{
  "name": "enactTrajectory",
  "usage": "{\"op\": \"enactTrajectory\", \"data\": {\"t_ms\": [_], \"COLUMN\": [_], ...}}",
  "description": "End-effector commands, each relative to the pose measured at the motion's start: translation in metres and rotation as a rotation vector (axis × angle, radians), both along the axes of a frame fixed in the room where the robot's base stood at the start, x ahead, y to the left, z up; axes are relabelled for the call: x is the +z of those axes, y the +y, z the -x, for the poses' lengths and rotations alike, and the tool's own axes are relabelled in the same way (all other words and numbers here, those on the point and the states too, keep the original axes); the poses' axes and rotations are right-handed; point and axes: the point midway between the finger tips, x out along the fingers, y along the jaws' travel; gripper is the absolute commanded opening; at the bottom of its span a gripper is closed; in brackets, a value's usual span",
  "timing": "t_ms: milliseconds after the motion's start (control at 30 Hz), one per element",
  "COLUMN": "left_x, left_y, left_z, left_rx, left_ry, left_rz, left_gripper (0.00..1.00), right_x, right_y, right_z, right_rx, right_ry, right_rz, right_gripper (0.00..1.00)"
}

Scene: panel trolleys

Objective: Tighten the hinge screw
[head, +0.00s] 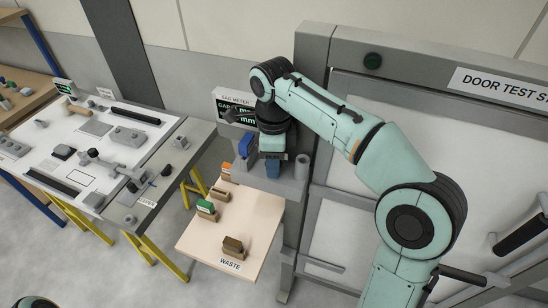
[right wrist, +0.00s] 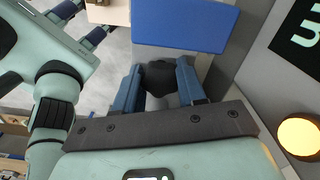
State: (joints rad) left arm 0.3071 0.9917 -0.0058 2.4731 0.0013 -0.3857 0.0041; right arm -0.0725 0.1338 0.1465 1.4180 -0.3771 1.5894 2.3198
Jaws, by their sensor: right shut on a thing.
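My right gripper (head: 273,168) is at the grey door-frame post, just below the gap meter. In the right wrist view its two blue fingers (right wrist: 158,88) are shut on a dark, rounded piece (right wrist: 160,76). Most of that piece is hidden between the fingers, and I cannot tell whether it is the hinge screw or a tool. A blue flat panel (right wrist: 185,22) lies just beyond the fingertips; a blue piece (head: 246,146) also shows beside the gripper in the head view. No hinge screw can be made out clearly. My left gripper is not seen.
The gap meter (head: 235,104) is on the left of the post (head: 310,110). A tool trolley (head: 135,220) is at left. The door panel (head: 365,120) is at right, partly behind my arm. A yellow round lamp (right wrist: 299,137) is close by.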

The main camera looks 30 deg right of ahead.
Motion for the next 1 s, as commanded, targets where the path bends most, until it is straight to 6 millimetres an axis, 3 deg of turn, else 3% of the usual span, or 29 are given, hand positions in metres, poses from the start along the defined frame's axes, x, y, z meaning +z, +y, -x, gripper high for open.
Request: {"op": "enactTrajectory", "data": {"t_ms": [133, 167, 233, 500, 667, 733, 1000], "left_x": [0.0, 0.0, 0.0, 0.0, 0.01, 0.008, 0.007], "left_y": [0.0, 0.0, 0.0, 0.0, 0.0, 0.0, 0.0], "left_z": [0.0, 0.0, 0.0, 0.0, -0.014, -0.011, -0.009], "left_rx": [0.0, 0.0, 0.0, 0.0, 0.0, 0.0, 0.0], "left_ry": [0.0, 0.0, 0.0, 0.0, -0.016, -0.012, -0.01], "left_rz": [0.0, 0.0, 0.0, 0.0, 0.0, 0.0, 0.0], "left_gripper": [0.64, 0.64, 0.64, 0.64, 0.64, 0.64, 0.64], "right_x": [0.001, 0.001, 0.001, 0.002, 0.022, 0.03, 0.031], "right_y": [-0.001, -0.001, -0.001, -0.001, 0.0, 0.0, -0.001], "right_z": [0.0, 0.0, 0.0, 0.0, -0.002, -0.001, 0.0], "right_rx": [-0.003, -0.003, -0.002, 0.0, 0.0, 0.0, 0.0], "right_ry": [-0.005, -0.005, -0.004, -0.003, -0.008, -0.007, -0.002], "right_rz": [0.002, 0.002, 0.001, 0.001, 0.0, 0.0, 0.001], "right_gripper": [0.06, 0.43, 0.63, 0.63, 0.63, 0.63, 0.63]}}
